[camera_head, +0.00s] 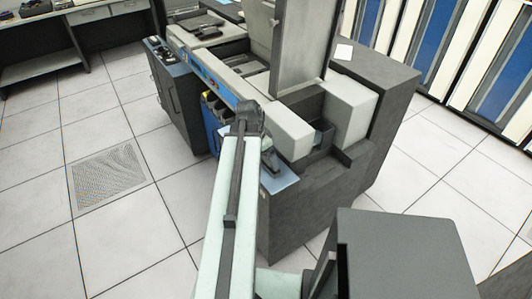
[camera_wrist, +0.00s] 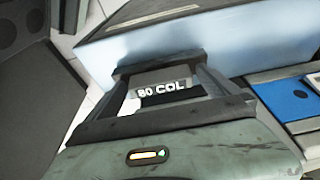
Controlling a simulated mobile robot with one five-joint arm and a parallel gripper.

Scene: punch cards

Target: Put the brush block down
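The brush block (camera_wrist: 162,88), dark with a pale "80 COL" label, sits between the two dark fingers of my gripper (camera_wrist: 160,80) in the wrist view. The fingers appear to press on its sides, so my gripper seems shut on it. In the head view my arm reaches forward to the punch card machine (camera_head: 310,200). My gripper there is mostly hidden behind my arm's dark wrist, above a light blue shelf (camera_head: 280,178) on the machine's near side. The block cannot be made out in the head view.
The machine has a raised grey cover (camera_head: 305,45) and pale housings (camera_head: 348,103) beside the shelf. A white card (camera_head: 344,52) lies on its dark top. Tall blue and white cabinets (camera_head: 435,45) stand at the back right. Tiled floor is clear at the left.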

